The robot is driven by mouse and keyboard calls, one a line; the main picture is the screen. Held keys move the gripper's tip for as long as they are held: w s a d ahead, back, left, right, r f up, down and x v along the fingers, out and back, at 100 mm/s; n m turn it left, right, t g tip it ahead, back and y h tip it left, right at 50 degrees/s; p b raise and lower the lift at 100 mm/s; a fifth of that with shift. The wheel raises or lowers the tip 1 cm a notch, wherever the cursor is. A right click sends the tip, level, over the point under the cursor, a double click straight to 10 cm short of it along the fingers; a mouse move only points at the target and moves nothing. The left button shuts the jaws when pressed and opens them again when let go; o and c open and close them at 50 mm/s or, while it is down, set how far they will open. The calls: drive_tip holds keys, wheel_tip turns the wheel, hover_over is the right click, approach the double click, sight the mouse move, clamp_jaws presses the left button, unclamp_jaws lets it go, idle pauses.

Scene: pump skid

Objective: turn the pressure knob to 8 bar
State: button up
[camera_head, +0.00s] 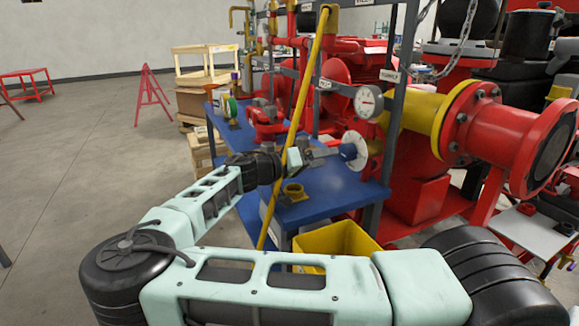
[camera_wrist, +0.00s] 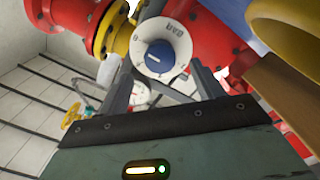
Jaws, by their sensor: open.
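The pressure knob is a blue knob (camera_wrist: 160,55) on a round white dial plate (camera_wrist: 181,37). In the head view the dial plate (camera_head: 354,146) stands above the blue bench, edge-on to my gripper. A short white mark shows on the blue face; dark print sits on the plate's rim, too small to read. My gripper (camera_head: 325,152) points at the knob from the left. In the wrist view its open fingers (camera_wrist: 161,70) stand left and right of the knob's lower part. I cannot tell whether they touch it. Nothing is held.
A white pressure gauge (camera_head: 368,101) hangs above the knob. A yellow diagonal pipe (camera_head: 296,115) passes close to my wrist. A yellow fitting (camera_head: 294,191) sits on the blue bench (camera_head: 335,188). A yellow bin (camera_head: 340,240) is below. Red pipework (camera_head: 505,135) fills the right; floor is free at left.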

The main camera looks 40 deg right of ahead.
drive_tip(key=v, duration=0.9)
drive_tip(key=shift+a+b, duration=0.3)
drive_tip(key=shift+a, duration=0.1)
drive_tip(key=shift+w, duration=0.1)
